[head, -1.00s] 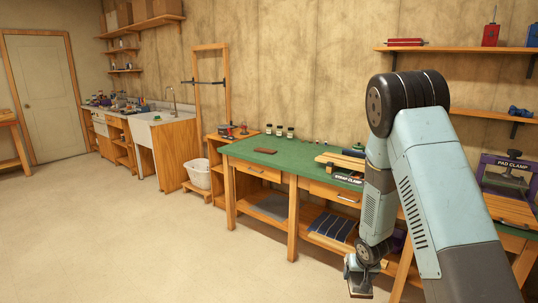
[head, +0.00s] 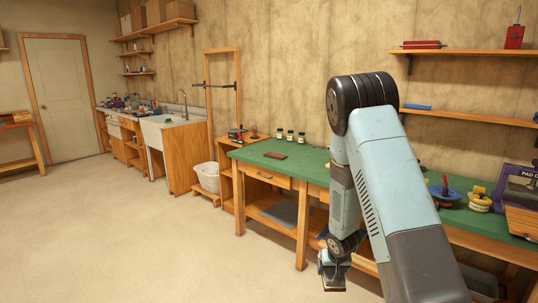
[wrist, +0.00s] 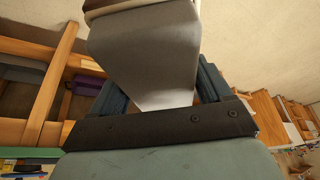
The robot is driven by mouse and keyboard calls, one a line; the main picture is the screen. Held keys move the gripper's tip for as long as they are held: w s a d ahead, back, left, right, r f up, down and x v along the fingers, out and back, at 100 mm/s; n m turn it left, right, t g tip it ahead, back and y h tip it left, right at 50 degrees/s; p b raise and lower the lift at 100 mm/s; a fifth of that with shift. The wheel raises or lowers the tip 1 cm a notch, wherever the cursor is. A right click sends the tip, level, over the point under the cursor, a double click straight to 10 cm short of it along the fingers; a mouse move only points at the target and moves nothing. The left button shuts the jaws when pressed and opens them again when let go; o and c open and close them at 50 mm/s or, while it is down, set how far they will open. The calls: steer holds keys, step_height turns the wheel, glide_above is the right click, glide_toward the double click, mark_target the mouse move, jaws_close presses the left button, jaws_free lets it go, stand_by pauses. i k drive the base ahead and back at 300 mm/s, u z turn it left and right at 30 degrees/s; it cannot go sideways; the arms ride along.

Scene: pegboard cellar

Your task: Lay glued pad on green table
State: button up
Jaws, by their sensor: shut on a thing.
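The green table (head: 262,147) stands along the back wall, its top running from mid-frame to the right. My gripper (head: 333,278) hangs low in front of it, below the level of the tabletop, at the picture's lower middle. In the wrist view my gripper (wrist: 160,98) is shut on a pale grey, tapered piece, which I take to be the pad (wrist: 145,60). Its far end has a whitish edge and a dark brown part. The glue cannot be made out. In the head view the held piece is small and dark beneath the fingers.
A brown-red block (head: 275,155) lies on the table's left end, with small jars (head: 290,135) behind it. A blue reel-like thing (head: 444,195) and the pad clamp (head: 519,190) stand to the right. My arm hides the table's middle. The floor on the left is open.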

mark_target(309, 164)
steer(key=u, duration=0.15)
steer(key=i, duration=1.45)
steer(key=z, duration=0.3)
